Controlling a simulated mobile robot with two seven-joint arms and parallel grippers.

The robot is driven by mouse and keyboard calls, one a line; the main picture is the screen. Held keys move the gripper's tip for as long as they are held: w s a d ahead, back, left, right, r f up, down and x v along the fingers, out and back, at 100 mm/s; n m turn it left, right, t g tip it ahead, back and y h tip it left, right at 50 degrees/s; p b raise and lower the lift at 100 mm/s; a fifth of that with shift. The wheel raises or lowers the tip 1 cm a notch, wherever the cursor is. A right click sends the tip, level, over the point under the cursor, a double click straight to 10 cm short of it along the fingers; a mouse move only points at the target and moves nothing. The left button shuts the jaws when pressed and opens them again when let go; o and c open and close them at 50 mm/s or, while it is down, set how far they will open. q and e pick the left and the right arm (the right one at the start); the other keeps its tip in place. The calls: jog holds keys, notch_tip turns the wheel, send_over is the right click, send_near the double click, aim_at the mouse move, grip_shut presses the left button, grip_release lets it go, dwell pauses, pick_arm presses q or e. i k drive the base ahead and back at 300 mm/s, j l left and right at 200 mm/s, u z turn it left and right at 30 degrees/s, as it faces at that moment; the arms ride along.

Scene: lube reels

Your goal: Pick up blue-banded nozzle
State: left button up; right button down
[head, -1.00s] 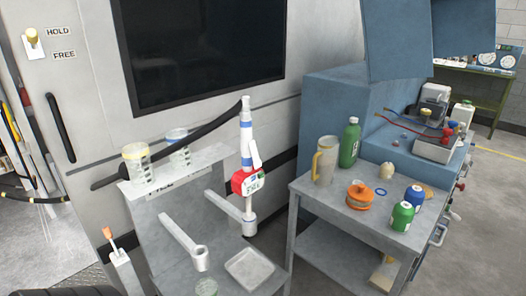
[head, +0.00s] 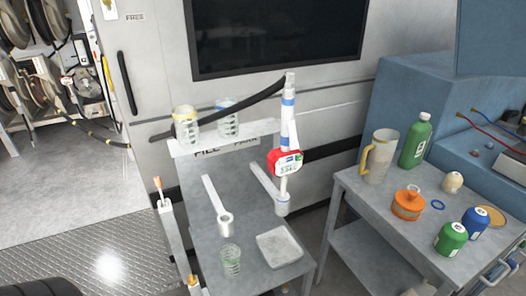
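The blue-banded nozzle (head: 287,132) stands upright at the middle of the head view. It is white with blue bands and has a red-edged meter (head: 285,162) with a small display. A black hose (head: 222,112) runs from near its top to the left. Its lower end meets a grey cup-shaped holder (head: 282,206) on an arm of the grey stand. Neither of my grippers shows in the head view, and nothing is seen holding the nozzle.
A grey stand (head: 212,255) carries two clear measuring cups (head: 186,126), an empty ring holder (head: 225,220) and a square tray (head: 279,248). A grey cart (head: 385,215) at right holds a jug (head: 379,155), bottles and an orange can (head: 407,205). Hose reels (head: 50,30) stand at far left.

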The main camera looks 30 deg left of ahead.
aim_at(288, 93)
jog(key=i+l+u, duration=0.15)
jog(key=l+u, duration=0.25)
jog(key=i+l+u, duration=0.1)
jog(key=l+u, duration=0.15)
jog(key=u, duration=0.15)
jog(key=l+u, duration=0.85)
